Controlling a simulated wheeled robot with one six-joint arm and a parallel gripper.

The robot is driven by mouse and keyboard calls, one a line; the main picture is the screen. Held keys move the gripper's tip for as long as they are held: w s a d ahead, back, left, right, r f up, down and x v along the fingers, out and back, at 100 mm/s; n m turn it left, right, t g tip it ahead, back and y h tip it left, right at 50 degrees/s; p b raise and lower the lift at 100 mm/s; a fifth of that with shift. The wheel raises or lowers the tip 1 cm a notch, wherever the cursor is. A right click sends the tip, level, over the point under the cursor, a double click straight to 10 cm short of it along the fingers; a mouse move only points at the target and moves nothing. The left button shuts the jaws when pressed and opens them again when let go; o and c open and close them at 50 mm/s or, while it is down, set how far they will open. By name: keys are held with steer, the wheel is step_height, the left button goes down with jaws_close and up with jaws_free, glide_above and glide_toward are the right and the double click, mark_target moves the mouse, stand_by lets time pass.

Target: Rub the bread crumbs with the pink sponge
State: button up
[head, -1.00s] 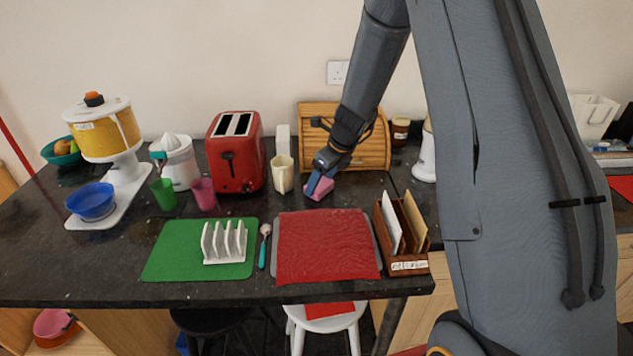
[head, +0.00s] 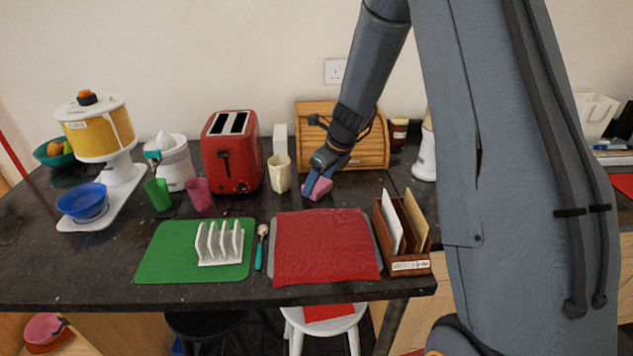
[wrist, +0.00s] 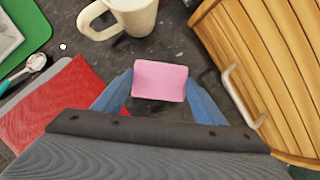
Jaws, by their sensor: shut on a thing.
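The pink sponge (head: 318,188) is between the blue fingers of my gripper (head: 319,184), just behind the red mat. In the wrist view, my gripper (wrist: 160,88) is shut on the sponge (wrist: 160,81), one finger on each side. The sponge is at or close above the dark granite counter; I cannot tell whether it touches. I cannot make out bread crumbs for sure; the area under the sponge and gripper is hidden.
A cream mug (head: 280,173) stands just left of the sponge, and a wooden bread bin (head: 365,150) stands behind. The red mat (head: 325,245) lies in front, with a letter rack (head: 408,266) at its right. A red toaster (head: 232,160) is further left.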

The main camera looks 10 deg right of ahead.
steer(key=shift+s+d, duration=0.2)
steer(key=shift+d, duration=0.95)
steer(key=shift+r+p, duration=0.15)
steer(key=shift+p, duration=0.4)
steer(key=a, duration=0.2)
steer(key=a+p, duration=0.1)
steer(key=shift+w+a, duration=0.15)
steer(key=shift+w, duration=0.1)
steer(key=shift+a, duration=0.4)
steer(key=shift+w+r+p, duration=0.1)
steer(key=shift+r+p, duration=0.1)
steer(key=shift+p, duration=0.4)
step_height(320, 180, up, 2)
steer(key=shift+r+p, duration=0.15)
steer(key=shift+p, duration=0.65)
step_height(320, 180, up, 3)
steer(key=p, duration=0.2)
steer(key=shift+p, duration=0.4)
steer(key=shift+r, duration=1)
